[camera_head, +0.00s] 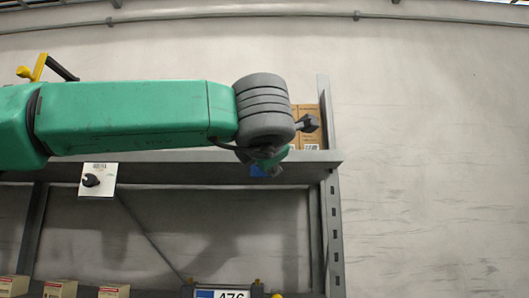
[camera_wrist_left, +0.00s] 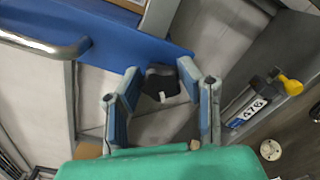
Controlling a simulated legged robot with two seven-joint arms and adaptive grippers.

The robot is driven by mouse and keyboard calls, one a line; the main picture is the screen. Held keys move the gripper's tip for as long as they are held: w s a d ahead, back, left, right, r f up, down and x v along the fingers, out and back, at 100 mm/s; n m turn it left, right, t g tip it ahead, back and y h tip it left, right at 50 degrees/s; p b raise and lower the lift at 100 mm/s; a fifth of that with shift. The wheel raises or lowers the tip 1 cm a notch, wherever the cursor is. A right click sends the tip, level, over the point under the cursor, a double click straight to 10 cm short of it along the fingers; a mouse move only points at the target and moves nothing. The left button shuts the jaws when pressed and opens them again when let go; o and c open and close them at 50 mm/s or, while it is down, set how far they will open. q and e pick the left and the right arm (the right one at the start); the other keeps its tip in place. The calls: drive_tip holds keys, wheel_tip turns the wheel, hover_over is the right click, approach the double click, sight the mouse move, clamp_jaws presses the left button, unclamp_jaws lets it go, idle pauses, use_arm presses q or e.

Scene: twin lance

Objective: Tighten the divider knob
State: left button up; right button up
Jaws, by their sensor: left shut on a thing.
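A black knob (camera_wrist_left: 160,84) with a white mark shows in the left wrist view, between my left gripper's blue-padded fingers. My left gripper (camera_wrist_left: 158,73) is shut on this knob. In the head view my green left arm comes in from the left, and its gripper (camera_head: 268,161) is partly hidden behind the grey wrist at the shelf's front edge. The held knob cannot be made out there. Another black knob (camera_head: 91,180) sits on a white plate hanging below the shelf edge to the left. My right gripper is in neither view.
A grey shelf beam (camera_head: 190,173) runs to an upright post (camera_head: 332,230). Cardboard boxes (camera_head: 308,112) stand on the shelf behind my wrist. Small boxes (camera_head: 60,289) and a number plate (camera_head: 221,293) are lower down. The wall right of the post is clear.

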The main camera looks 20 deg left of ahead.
use_arm(q)
drive_tip(key=m+p, duration=0.5)
drive_tip(key=m, duration=0.1)
drive_tip(key=shift+d+f+m, duration=0.1)
drive_tip(key=shift+f+m, duration=0.05)
drive_tip(key=shift+m, duration=0.15)
drive_tip(key=m+p, duration=0.3)
drive_tip(key=shift+f+m, duration=0.15)
drive_tip(key=shift+m, duration=0.15)
drive_tip(key=shift+m+p, duration=0.55)
drive_tip(key=shift+m, duration=0.35)
drive_tip(key=shift+f+m, duration=0.2)
drive_tip(key=shift+m, duration=0.8)
drive_tip(key=m, duration=0.3)
drive_tip(key=shift+f+m, duration=0.15)
drive_tip(key=shift+m, duration=0.15)
drive_tip(key=m, duration=0.3)
drive_tip(key=shift+m, duration=2.1)
